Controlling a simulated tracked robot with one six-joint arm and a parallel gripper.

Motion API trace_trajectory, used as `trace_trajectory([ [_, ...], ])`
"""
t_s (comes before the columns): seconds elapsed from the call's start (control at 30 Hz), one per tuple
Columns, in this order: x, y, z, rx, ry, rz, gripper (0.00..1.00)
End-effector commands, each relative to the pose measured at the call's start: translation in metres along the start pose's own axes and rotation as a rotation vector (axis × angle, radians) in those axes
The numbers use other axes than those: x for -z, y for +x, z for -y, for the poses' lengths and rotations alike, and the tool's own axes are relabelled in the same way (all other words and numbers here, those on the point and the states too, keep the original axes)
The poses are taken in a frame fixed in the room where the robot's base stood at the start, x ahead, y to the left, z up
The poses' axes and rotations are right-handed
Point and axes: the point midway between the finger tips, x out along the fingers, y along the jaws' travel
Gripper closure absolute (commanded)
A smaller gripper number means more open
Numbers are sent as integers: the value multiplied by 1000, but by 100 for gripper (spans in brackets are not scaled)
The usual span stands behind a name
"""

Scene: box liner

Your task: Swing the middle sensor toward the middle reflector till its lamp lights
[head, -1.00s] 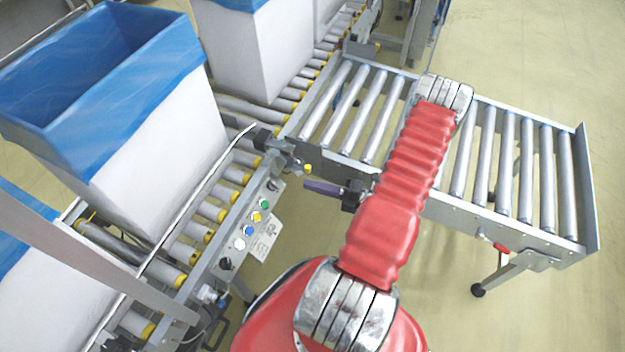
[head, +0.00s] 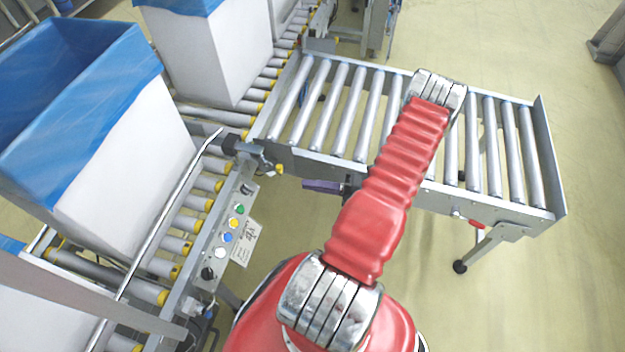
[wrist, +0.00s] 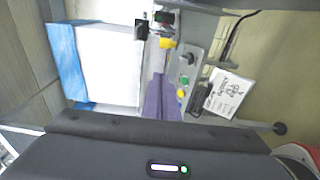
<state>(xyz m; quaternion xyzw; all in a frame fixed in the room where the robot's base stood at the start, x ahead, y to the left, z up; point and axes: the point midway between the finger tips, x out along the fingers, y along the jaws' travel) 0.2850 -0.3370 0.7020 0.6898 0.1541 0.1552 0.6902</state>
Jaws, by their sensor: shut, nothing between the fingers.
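A dark sensor (head: 231,145) on a silver bracket with a yellow knob (head: 280,169) sits at the inner rail corner of the roller line; I take it for the middle sensor. In the wrist view the dark sensor parts (wrist: 141,30) and yellow knob (wrist: 167,43) show beyond my fingers. Whether its lamp is lit is too small to tell. I cannot pick out the middle reflector. My gripper (head: 306,184) has purple fingers, shut and empty, just right of and below the knob, apart from it. The fingers also show in the wrist view (wrist: 160,100); my arm hides part of the wrist in the head view.
A control panel (head: 228,237) with coloured buttons and a paper label is on the line's near side. Large white boxes (head: 130,170) with blue liners stand on the line. A side roller conveyor (head: 400,185) lies behind my arm. Open floor is at right.

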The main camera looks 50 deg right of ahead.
Motion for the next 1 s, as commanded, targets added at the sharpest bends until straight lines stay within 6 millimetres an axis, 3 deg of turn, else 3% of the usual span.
trace_trajectory([
  [0.17,1,10,-12,20,-54,-52,100],
  [0.43,15,49,-56,94,-294,-273,100],
  [1.0,80,122,-152,145,-937,-836,100],
])
